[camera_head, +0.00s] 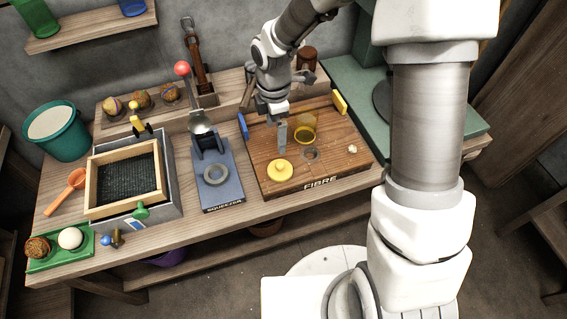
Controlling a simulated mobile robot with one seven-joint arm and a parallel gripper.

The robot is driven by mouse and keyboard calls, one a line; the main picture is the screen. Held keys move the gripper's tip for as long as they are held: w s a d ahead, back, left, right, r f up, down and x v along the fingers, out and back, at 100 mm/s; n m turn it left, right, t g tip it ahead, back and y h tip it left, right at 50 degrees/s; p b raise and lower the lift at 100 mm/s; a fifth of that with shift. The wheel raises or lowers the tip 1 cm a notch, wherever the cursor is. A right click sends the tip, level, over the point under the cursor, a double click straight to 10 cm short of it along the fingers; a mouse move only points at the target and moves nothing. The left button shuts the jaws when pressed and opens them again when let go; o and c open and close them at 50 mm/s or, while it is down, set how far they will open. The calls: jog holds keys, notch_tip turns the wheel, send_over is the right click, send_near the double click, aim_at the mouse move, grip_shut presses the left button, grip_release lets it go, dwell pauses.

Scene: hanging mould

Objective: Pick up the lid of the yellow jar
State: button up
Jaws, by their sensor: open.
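The yellow lid (280,171), a round disc with a small knob, lies on the brown wooden board marked FIBRE (324,166). The see-through yellow jar (304,128) stands behind and to the right of the lid on the same board, with no lid on it. My gripper (282,147) points down over the board, behind the lid and just left of the jar. It is open and nothing shows between its fingers. Its exact height above the board is hard to tell.
A blue piece (243,126) and a yellow piece (340,103) stand at the board's sides. The blue-grey squeezer (218,190) is to the left. A small pale object (351,149) lies on the board's right. The board's front right is clear.

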jog(key=b, duration=0.1)
send_over(280, 164)
jog(key=f, duration=0.6)
jog(key=a+f, duration=0.1)
jog(key=f, duration=0.3)
jog(key=shift+s, duration=0.25)
jog(key=shift+w+d+f, duration=0.1)
jog(key=shift+d+f, duration=0.05)
jog(key=shift+f, duration=0.75)
jog(key=shift+w+d+f, duration=0.1)
jog(key=shift+d+f, duration=0.1)
jog(key=shift+f, duration=0.75)
jog(key=shift+d+f, duration=0.15)
jog(key=shift+f, duration=0.75)
jog(key=shift+c, duration=0.2)
jog(key=c, duration=0.9)
